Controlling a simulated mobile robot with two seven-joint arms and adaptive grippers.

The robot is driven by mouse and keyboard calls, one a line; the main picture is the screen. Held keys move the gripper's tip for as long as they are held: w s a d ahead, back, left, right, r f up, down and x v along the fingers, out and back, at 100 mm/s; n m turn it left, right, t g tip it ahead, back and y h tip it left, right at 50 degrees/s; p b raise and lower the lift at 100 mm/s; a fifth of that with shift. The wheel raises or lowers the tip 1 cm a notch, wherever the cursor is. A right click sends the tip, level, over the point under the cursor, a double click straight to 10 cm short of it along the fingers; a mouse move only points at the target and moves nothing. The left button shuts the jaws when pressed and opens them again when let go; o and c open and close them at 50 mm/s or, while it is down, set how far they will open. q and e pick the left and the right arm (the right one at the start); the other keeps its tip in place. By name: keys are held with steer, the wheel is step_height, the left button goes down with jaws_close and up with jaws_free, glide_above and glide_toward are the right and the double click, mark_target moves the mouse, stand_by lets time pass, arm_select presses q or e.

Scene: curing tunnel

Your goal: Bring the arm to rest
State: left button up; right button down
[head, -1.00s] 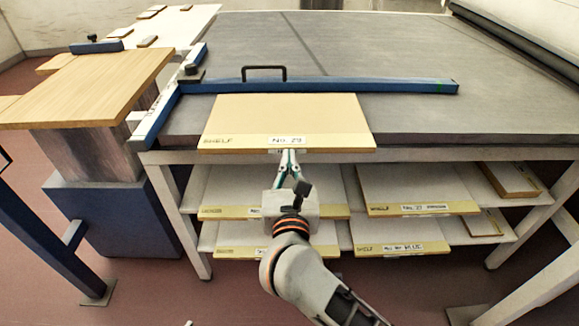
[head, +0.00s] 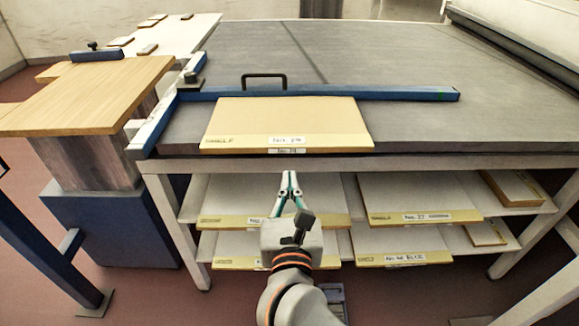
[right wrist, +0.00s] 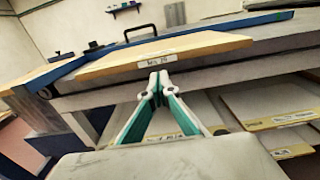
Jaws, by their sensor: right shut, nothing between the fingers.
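My right gripper (head: 289,178) is shut and empty in the middle of the head view, below and in front of the table's front edge. A pale board with a yellow front strip (head: 285,120) lies on the grey table top, its label at the front edge. In the right wrist view the fingertips of my right gripper (right wrist: 158,77) meet just below the board (right wrist: 165,53); I see nothing between them. The gripper is apart from the board in the head view. My left gripper is not in view.
A blue rail (head: 330,93) with a black handle (head: 264,79) lies behind the board. Shelves under the table hold several labelled boards, such as the one at right (head: 415,199). A wooden-topped stand (head: 85,92) is at the left. Red floor shows in front.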

steer(key=shift+s, duration=2.35)
steer(key=d+r+n+t+h+p, duration=0.1)
steer(key=d+r+n+t+p, duration=0.2)
steer(key=d+n, duration=0.35)
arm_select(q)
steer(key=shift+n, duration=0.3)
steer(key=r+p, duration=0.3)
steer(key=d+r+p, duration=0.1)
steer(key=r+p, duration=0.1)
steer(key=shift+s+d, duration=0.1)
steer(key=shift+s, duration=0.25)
arm_select(e)
steer(key=s+d+f+n+g+y, duration=0.1)
steer(key=s+d+f+n+g, duration=0.2)
steer(key=s+f+n, duration=0.3)
steer(key=s+d+f+n+g+y, duration=0.1)
steer(key=s+d+f+n+g, duration=0.3)
steer(key=f+n, duration=1)
steer(key=s+d+f+n+g+y, duration=0.1)
steer(key=s+d+f+n+g, duration=0.2)
steer(key=s+d+f+n, duration=0.3)
step_height(320, 180, down, 5)
steer(key=s+n, duration=0.1)
steer(key=n, duration=0.6)
steer(key=shift+s+n+y, duration=0.3)
steer(key=shift+n, duration=0.05)
